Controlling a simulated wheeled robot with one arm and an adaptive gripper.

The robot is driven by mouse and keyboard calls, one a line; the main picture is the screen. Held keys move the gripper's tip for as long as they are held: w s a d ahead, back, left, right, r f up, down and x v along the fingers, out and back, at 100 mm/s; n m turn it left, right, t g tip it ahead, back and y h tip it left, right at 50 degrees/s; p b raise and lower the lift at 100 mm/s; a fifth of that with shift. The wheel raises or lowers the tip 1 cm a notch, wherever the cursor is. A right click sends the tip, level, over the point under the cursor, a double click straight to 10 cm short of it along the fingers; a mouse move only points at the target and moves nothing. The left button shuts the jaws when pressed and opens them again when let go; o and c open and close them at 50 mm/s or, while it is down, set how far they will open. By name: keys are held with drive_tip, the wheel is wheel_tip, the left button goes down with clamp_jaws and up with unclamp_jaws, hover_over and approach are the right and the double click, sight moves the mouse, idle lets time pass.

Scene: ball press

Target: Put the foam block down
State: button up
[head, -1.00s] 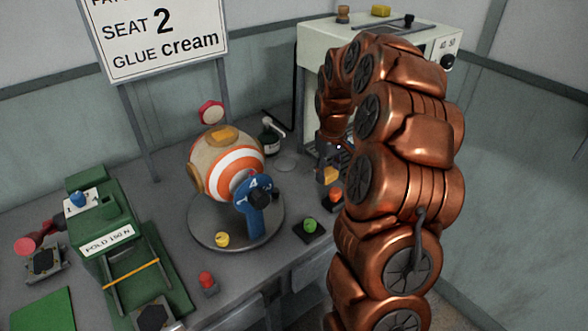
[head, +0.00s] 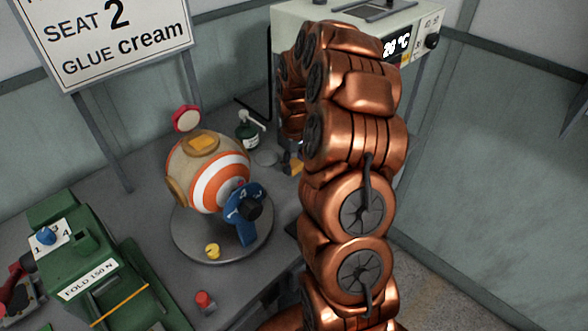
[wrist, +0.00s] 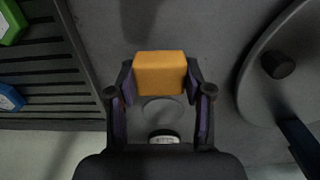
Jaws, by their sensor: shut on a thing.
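The foam block is an orange, box-shaped piece (wrist: 159,72) in the wrist view. My gripper (wrist: 160,82) is shut on it, with one dark finger with purple pads on each side. The block is near the fingertips, over grey surface; I cannot tell whether it touches that surface. In the head view my copper arm hides most of the gripper. Only a small orange bit of the block (head: 297,168) shows left of the arm, near the oven's front.
A striped ball (head: 218,180) sits on a round turntable (head: 190,240) with a blue lever. A pump bottle (head: 247,131) and small dish (head: 265,158) stand behind. The green press (head: 90,260) is left. In the wrist view, a slotted rack (wrist: 50,70) holds green and blue pieces.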

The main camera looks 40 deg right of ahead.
sight(294, 172)
drive_tip(key=shift+s+f+p, duration=0.1)
drive_tip(key=shift+f+p, duration=0.3)
drive_tip(key=shift+f, duration=1.3)
drive_tip(key=shift+f, duration=0.15)
drive_tip(key=o, duration=1)
wheel_tip(294, 172, up, 12)
drive_tip(key=b, duration=0.3)
drive_tip(key=shift+r, duration=0.2)
